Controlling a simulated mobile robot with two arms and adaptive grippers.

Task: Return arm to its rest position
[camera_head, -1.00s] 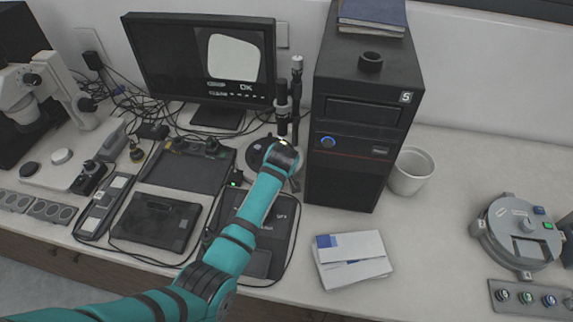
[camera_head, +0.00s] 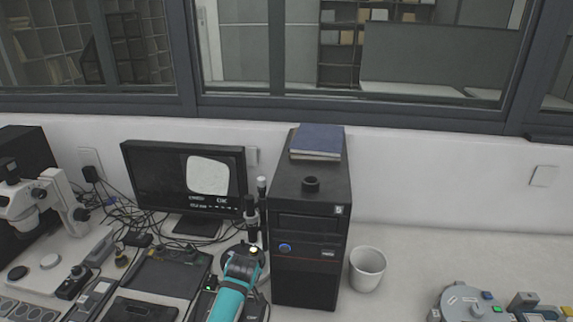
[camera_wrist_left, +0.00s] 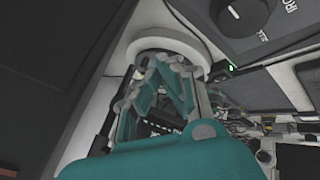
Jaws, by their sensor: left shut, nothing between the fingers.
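My left arm (camera_head: 228,300), teal with dark bands, comes in from the bottom of the head view. My left gripper (camera_head: 246,254) is at its end, just left of the black computer tower (camera_head: 306,263) and in front of the microscope camera stand (camera_head: 251,215). In the left wrist view the gripper (camera_wrist_left: 160,85) shows teal and grey finger links, shut and empty. A pale round part lies behind its tips, and the dark tower side fills the left of that view. My right arm is not in view.
A monitor (camera_head: 185,180) stands behind, left of the tower. A white cup (camera_head: 367,268) stands right of the tower. Cables and a microscope (camera_head: 40,205) crowd the left bench. The bench right of the cup is clear up to a round grey device (camera_head: 466,303).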

